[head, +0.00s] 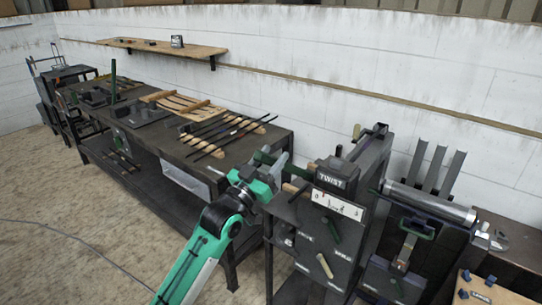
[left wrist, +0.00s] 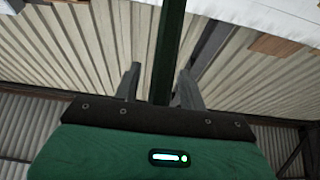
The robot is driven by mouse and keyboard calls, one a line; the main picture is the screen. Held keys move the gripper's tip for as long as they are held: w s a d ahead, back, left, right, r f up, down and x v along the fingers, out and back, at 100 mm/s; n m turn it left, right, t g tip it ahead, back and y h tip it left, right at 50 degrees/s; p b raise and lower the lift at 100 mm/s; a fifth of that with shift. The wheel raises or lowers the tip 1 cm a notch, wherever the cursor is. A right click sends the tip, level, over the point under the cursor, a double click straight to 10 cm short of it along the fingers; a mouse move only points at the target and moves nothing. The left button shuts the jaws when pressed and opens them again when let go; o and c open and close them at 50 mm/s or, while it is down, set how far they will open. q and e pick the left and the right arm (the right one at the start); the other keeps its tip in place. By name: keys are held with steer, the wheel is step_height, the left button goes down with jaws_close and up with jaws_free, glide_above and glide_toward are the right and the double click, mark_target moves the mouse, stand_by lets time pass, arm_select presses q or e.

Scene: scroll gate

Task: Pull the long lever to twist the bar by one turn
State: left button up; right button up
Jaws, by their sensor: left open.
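The scroll machine has a dark head marked TWIST (head: 328,178), with a white numbered scale (head: 337,205) below it. My left gripper (head: 281,164) is at the left side of this head, with its arm coming up from the bottom. In the left wrist view, a long dark green lever (left wrist: 168,50) runs between the two grey fingers (left wrist: 156,88). The fingers are apart, one on each side of the lever, with visible gaps. In the head view, a dark green length shows beside the gripper. I cannot clearly make out the bar being twisted. My right gripper is out of view.
The machine's front panel carries a green handle (head: 331,229) and a wooden handle (head: 324,265). A long dark workbench (head: 150,150) with wooden racks and dark rods lies left. The floor at left (head: 70,225) is mostly clear.

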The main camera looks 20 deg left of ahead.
arm_select(q)
jaws_close()
